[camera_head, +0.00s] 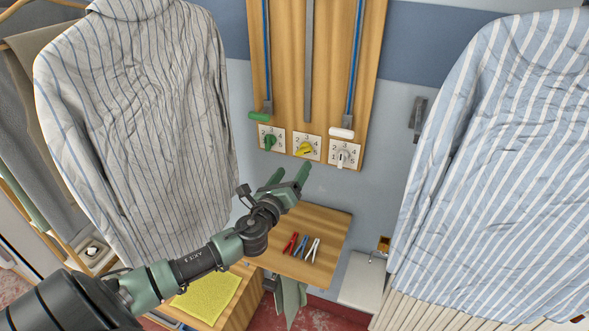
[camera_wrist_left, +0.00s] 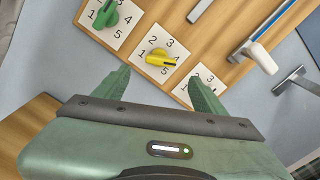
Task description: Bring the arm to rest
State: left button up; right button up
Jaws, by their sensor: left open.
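My left arm comes in from the lower left in the head view. Its green left gripper (camera_head: 289,174) is open and empty, held in the air just below and in front of a wooden board (camera_head: 285,60) on the wall. In the left wrist view the two fingers of the left gripper (camera_wrist_left: 160,88) stand apart with nothing between them. The board carries a green knob (camera_head: 269,142), a yellow knob (camera_head: 304,149) and a white knob (camera_head: 342,157) on numbered plates. The yellow knob also shows in the left wrist view (camera_wrist_left: 160,58), beyond the fingers. My right gripper is not in view.
A striped shirt (camera_head: 140,110) hangs at left and another (camera_head: 495,160) at right. Below the gripper, a wooden shelf (camera_head: 325,222) holds red, blue and white clips (camera_head: 302,246). A yellow cloth (camera_head: 208,297) lies at lower left. Vertical slider tracks with handles (camera_head: 341,133) run above the knobs.

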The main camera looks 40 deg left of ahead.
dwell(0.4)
pick_arm(q)
jog(key=s+d+f+n+g, duration=0.3)
jog(key=s+d+f+n, duration=0.15)
jog(key=s+n, duration=0.3)
jog(key=s+d+f+n+g, duration=0.3)
jog(key=s+f+n+g, duration=0.1)
jog(key=s+f+n, duration=0.3)
jog(key=s+d+f+n+g+h, duration=0.25)
jog(key=s+d+n, duration=0.3)
jog(key=s, duration=0.45)
jog(key=s+d+f+n+g+h, duration=0.1)
jog(key=s+d+n+g+h, duration=0.1)
jog(key=s+d+n+g, duration=0.45)
jog(key=s+f+m+b, duration=0.1)
jog(key=s+f, duration=0.2)
jog(key=f, duration=1.2)
jog(key=s+f+b, duration=0.1)
jog(key=s+f, duration=0.1)
jog(key=f, duration=1.2)
jog(key=s+a+f+b, duration=0.1)
jog(key=s+a+f, duration=0.1)
jog(key=s+f, duration=1.4)
jog(key=shift+s+a, duration=0.2)
jog(key=shift+a, duration=0.2)
